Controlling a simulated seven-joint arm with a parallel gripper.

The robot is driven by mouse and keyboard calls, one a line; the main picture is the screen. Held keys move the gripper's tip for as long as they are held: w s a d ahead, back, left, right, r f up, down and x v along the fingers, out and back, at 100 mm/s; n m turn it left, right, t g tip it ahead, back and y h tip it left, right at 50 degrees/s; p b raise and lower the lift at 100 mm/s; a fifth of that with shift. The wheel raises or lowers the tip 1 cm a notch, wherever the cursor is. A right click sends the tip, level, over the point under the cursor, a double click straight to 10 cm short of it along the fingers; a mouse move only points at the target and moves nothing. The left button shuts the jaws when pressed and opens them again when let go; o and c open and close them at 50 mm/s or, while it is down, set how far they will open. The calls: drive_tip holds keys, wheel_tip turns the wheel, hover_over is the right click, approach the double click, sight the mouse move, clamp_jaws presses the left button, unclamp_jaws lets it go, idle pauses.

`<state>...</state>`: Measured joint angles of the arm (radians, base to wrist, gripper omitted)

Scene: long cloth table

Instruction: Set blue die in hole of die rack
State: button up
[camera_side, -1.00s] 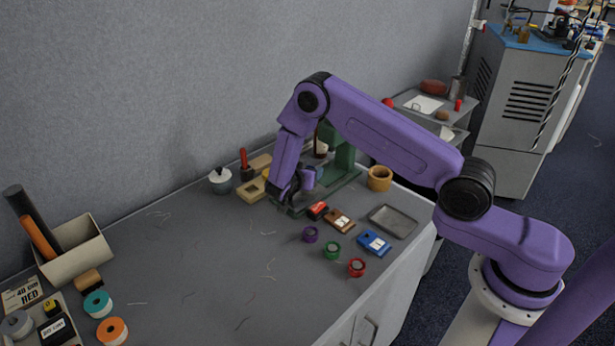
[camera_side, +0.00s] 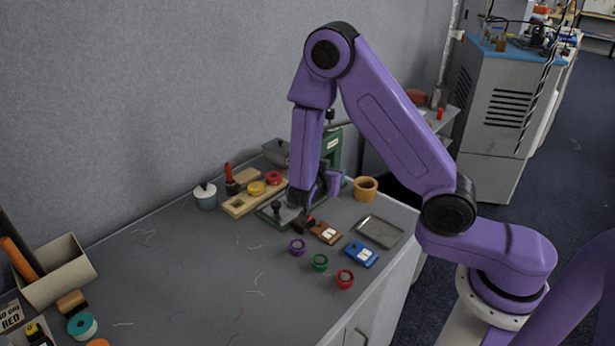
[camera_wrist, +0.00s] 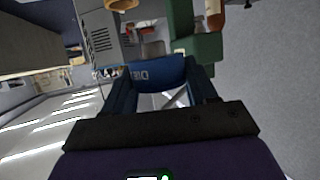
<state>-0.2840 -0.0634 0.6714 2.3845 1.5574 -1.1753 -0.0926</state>
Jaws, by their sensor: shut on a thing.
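A blue die (camera_wrist: 160,72) with "DIE" lettering shows between the fingers in the wrist view. My gripper (camera_wrist: 163,85) is shut on it. In the side view my gripper (camera_side: 312,197) points down near the green press, and the die cannot be made out there. The pale wooden die rack (camera_side: 238,208) lies left of my gripper, near the wall. A yellow die (camera_side: 257,188) and a red die (camera_side: 273,177) sit on the rack. Its hole openings are too small to tell, and the wrist view does not show the rack.
A green press (camera_side: 333,150) stands just behind my gripper. The table's left middle is mostly clear.

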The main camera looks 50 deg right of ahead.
drive_tip(key=w+a+n+t+y, duration=0.7)
drive_tip(key=w+a+n, duration=0.2)
drive_tip(key=w, duration=0.2)
drive_tip(key=shift+y, duration=0.3)
drive_tip(key=w+f, duration=0.3)
drive_tip(key=w, duration=0.1)
drive_tip(key=w+a+f, duration=0.1)
drive_tip(key=w+f, duration=0.2)
drive_tip(key=w, duration=0.2)
drive_tip(key=w+f, duration=0.3)
drive_tip(key=w, duration=0.1)
drive_tip(key=shift+w+a+f, duration=0.25)
drive_tip(key=shift+w+f, duration=0.05)
drive_tip(key=shift+f, duration=0.05)
drive_tip(key=shift+w+f, duration=0.15)
drive_tip(key=shift+f, duration=0.1)
wheel_tip(320, 180, down, 3)
drive_tip(key=shift+r, duration=0.1)
drive_tip(key=shift+f, duration=0.55)
